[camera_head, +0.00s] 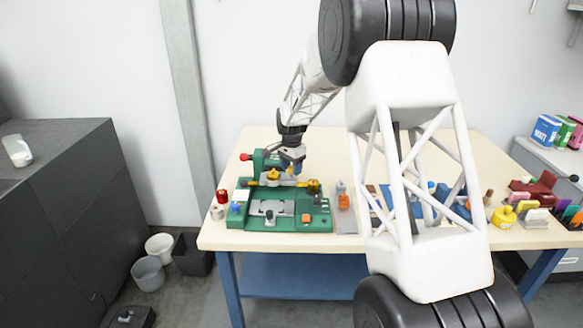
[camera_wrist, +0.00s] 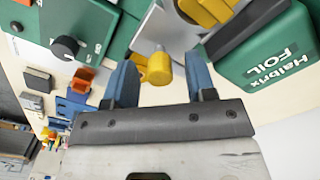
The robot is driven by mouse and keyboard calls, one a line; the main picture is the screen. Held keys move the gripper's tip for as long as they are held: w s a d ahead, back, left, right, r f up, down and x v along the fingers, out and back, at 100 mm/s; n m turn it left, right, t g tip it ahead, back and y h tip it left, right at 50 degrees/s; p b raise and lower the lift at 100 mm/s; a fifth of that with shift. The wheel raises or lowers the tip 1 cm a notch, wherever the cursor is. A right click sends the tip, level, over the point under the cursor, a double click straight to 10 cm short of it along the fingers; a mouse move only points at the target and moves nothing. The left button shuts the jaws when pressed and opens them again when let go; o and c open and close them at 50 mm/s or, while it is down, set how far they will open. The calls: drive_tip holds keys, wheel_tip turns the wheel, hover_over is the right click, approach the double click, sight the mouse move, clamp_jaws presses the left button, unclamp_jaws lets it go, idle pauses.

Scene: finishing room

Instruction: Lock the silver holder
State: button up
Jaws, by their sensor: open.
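My gripper (camera_head: 291,157) is over the back of the green machine (camera_head: 238,222) in the head view. In the wrist view its two blue fingers (camera_wrist: 161,72) are open. A yellow knob (camera_wrist: 156,68) shows between the fingertips, with gaps visible on both sides. A silver part (camera_wrist: 165,28), probably the silver holder, lies beyond the knob, with a larger yellow piece (camera_wrist: 207,10) over it. The arm's end hides part of the holder area in the head view, and I cannot tell how its lock stands.
A black dial (camera_wrist: 66,48) is on a green panel at left. Several small items crowd the table's right side.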

drive_tip(key=c, duration=0.9)
drive_tip(key=shift+c, duration=0.2)
